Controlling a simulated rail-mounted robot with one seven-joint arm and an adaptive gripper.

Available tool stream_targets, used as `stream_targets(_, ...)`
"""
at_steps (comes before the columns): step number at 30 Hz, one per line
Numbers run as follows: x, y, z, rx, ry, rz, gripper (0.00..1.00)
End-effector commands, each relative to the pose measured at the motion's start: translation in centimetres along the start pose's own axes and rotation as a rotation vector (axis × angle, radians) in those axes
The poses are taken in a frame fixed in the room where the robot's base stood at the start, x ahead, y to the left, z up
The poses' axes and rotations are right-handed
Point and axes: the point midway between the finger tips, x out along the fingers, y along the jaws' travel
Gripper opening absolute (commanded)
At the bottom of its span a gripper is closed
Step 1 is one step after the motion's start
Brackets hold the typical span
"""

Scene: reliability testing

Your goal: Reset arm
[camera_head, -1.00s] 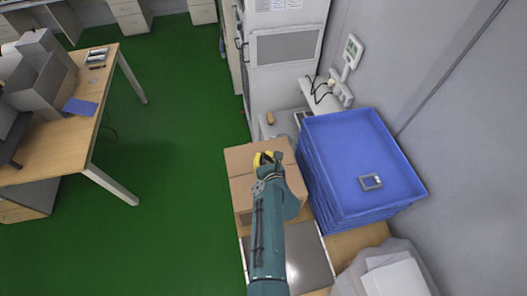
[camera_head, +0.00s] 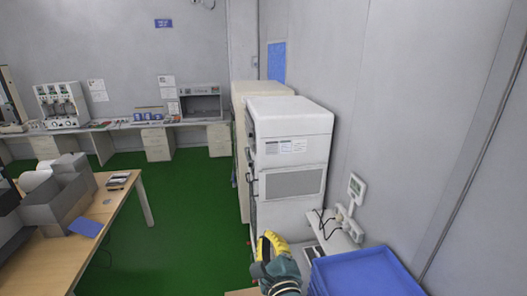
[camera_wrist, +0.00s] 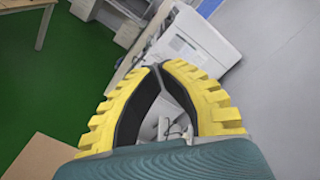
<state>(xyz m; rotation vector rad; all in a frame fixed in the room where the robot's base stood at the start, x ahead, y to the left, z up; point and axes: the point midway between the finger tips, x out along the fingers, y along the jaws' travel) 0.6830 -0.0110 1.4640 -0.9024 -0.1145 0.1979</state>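My gripper (camera_head: 268,240) shows at the lower middle of the head view, with yellow fingers on a teal wrist. In the wrist view its two yellow fingers with black inner pads (camera_wrist: 158,67) come together at the tips. Nothing shows held between them. The gripper is in front of the white cabinet and left of the blue crate (camera_head: 365,272), apart from the crate as far as I can tell. Most of my arm is below the head view.
A tall white cabinet (camera_head: 290,150) stands behind the gripper, beside the grey wall. A scale display (camera_head: 357,187) stands at right. A wooden table (camera_head: 110,212) with grey bins is at left. Green floor (camera_head: 175,225) between is clear. Brown cardboard (camera_wrist: 45,158) shows in the wrist view.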

Motion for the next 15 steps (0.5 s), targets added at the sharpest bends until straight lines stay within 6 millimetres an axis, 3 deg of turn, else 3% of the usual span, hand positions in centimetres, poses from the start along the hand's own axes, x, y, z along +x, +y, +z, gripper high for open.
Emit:
stream_targets(3,-2.9,-5.0,4.3,-0.329,-0.036,-0.088,0.00)
stream_targets(8,-8.8,-11.0,9.4,-0.818,-0.005,-0.221,0.00)
stream_targets(15,-20.4,-17.7,14.7,-1.550,0.218,-0.376,0.00)
